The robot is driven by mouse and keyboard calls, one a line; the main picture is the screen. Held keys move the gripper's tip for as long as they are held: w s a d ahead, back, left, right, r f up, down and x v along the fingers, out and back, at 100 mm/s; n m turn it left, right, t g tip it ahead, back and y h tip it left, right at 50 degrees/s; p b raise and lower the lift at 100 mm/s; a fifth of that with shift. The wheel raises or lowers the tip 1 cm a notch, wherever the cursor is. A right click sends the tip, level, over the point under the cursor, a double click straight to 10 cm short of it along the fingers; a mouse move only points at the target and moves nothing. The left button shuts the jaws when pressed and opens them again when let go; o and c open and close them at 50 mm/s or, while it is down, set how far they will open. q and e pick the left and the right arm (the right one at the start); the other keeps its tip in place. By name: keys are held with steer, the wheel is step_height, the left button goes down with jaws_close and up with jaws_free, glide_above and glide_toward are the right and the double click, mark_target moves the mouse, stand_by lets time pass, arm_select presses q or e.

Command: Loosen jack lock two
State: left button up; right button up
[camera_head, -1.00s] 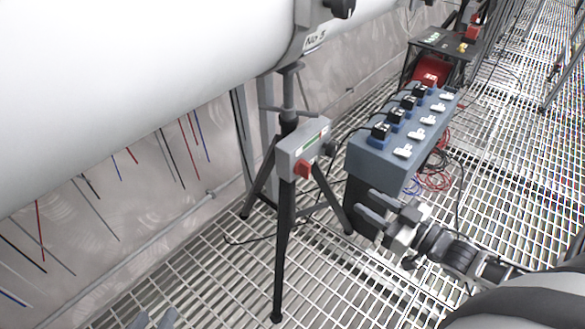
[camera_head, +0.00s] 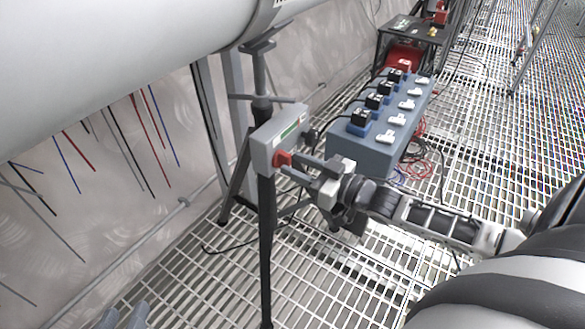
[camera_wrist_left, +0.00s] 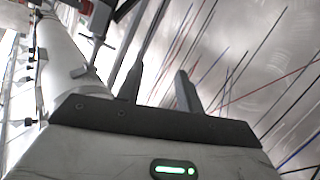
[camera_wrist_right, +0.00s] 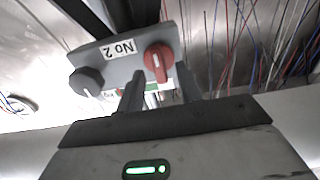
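The jack is a black tripod under the big white pipe with a grey control box (camera_head: 268,150). The box carries a red knob (camera_head: 282,159) and a black knob (camera_head: 310,137). In the right wrist view the box has a "No 2" label (camera_wrist_right: 121,49), with the red knob (camera_wrist_right: 158,62) to its right and the black knob (camera_wrist_right: 86,82) to its left. My right gripper (camera_wrist_right: 160,85) is open; its fingertips are close to the red knob, which shows between them. Contact cannot be told. My left gripper (camera_wrist_left: 160,80) is open and empty, low at the left in the head view (camera_head: 124,317).
A blue-grey box (camera_head: 362,150) with several switches and sockets stands on the grating right of the jack. Loose cables (camera_head: 425,155) lie beside it. The white pipe (camera_head: 110,60) runs overhead, and thin coloured rods stick out of the wall. Open grating lies at right.

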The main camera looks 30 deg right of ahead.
steer(key=shift+x, duration=0.75)
steer(key=shift+w, duration=0.15)
jaws_close()
arm_select(q)
steer(key=shift+w+d+r, duration=0.1)
steer(key=shift+w+r, duration=0.1)
steer(key=shift+r, duration=0.15)
